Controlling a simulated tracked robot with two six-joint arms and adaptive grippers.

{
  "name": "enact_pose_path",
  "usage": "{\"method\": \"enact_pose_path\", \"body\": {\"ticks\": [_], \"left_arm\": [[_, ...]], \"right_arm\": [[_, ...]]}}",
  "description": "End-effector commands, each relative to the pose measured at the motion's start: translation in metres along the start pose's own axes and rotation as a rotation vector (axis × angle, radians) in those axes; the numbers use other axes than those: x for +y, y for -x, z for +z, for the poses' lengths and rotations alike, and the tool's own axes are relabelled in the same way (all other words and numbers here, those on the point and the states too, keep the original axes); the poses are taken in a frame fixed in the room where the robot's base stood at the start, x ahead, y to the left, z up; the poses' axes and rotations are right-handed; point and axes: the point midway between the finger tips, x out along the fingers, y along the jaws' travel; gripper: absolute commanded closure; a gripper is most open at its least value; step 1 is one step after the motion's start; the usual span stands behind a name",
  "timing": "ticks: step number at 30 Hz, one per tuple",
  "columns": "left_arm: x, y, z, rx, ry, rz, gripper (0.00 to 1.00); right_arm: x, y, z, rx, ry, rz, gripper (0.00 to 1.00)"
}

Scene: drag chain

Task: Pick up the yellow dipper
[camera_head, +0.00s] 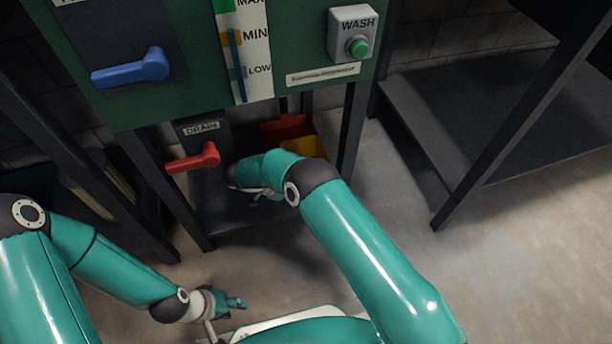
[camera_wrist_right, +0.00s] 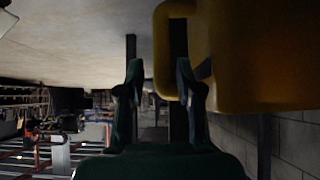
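The yellow dipper shows in the head view as a small yellow patch (camera_head: 304,147) under the green machine, partly hidden behind my right arm. In the right wrist view its large yellow body (camera_wrist_right: 255,55) fills the upper right, with a looped handle (camera_wrist_right: 162,50) on its left side. My right gripper (camera_wrist_right: 160,75) is open, its two dark fingers apart. The handle's left bar appears between the fingers, and the right finger overlaps the loop. I cannot tell whether they touch. In the head view my right gripper is hidden by its arm. My left gripper (camera_head: 236,303) is low, away from the dipper; its finger gap is unclear.
The green machine (camera_head: 300,45) carries a blue lever (camera_head: 130,69), a red drain lever (camera_head: 194,158) and a green wash button (camera_head: 358,47). A red object (camera_head: 284,127) sits beside the dipper. Dark legs (camera_head: 352,130) flank this space. Floor at right (camera_head: 400,200) is clear.

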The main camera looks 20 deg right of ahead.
Motion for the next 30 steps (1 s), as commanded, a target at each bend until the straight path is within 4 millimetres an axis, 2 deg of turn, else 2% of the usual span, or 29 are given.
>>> {"method": "enact_pose_path", "body": {"ticks": [5, 13, 16, 22, 23, 29, 30], "left_arm": [[-0.003, -0.009, 0.0, -0.001, 0.0, 0.0, 0.6], [-0.011, -0.03, 0.0, -0.001, 0.0, 0.0, 0.6], [-0.012, -0.032, 0.0, -0.001, 0.0, 0.0, 0.6], [-0.011, -0.031, 0.0, 0.0, 0.0, 0.0, 0.6], [-0.011, -0.031, 0.0, 0.0, 0.0, 0.0, 0.6], [-0.011, -0.031, 0.0, 0.0, 0.0, 0.0, 0.6], [-0.011, -0.031, 0.0, 0.0, 0.0, 0.0, 0.6]], "right_arm": [[0.0, -0.017, -0.001, 0.0, -0.005, 0.004, 0.65], [-0.002, -0.056, -0.001, 0.0, -0.007, 0.008, 0.65], [-0.002, -0.062, -0.003, 0.0, -0.006, 0.006, 0.65], [-0.002, -0.062, -0.004, 0.0, -0.006, 0.006, 0.65], [-0.002, -0.062, -0.004, 0.0, -0.006, 0.006, 0.66], [-0.002, -0.062, -0.004, 0.0, -0.007, 0.006, 1.0], [-0.002, -0.062, -0.004, 0.0, -0.007, 0.006, 1.0]]}}
